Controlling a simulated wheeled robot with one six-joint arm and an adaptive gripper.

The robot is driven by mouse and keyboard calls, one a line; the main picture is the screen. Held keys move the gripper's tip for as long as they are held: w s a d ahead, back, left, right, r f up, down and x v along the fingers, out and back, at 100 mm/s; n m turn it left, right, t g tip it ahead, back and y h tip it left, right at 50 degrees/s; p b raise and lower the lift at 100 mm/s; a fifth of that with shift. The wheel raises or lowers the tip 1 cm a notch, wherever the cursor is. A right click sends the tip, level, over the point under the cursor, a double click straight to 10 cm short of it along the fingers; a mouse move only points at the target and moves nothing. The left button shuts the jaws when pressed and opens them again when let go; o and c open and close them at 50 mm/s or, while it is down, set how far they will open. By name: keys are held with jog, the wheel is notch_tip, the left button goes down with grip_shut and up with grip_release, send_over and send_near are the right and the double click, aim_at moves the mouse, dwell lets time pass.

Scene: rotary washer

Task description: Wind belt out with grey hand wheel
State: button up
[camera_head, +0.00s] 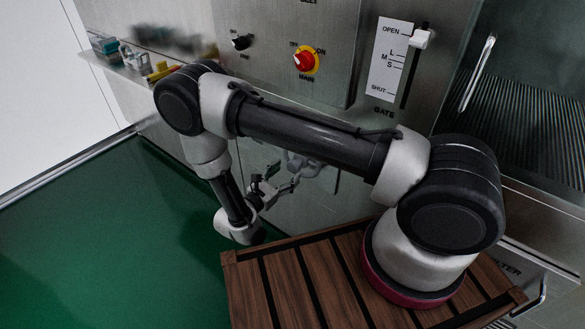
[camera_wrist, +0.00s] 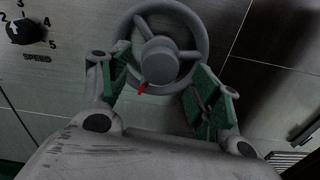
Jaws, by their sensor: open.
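The grey hand wheel (camera_wrist: 199,22) shows at the top middle of the wrist view, with a round hub, a rim and a small red mark low on it. My gripper (camera_wrist: 166,92) is open, with green pads on its two fingers. The fingers stand to the left and right of the lower part of the wheel; whether they touch it I cannot tell. Nothing is held. In the head view my gripper (camera_head: 275,184) is small and dark, low by the steel front, beside part of the wheel (camera_head: 305,168), which my arm largely hides. The belt cannot be made out.
A black speed knob (camera_wrist: 25,31) is left of the wheel. Above my arm are a red main switch (camera_head: 304,61), a black knob (camera_head: 241,42) and a gate slider (camera_head: 422,38). A shelf (camera_head: 130,70) holds small items. Green floor (camera_head: 90,240) is clear at left.

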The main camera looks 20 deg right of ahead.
aim_at(291, 168)
jog(key=shift+x, duration=2.05)
grip_shut()
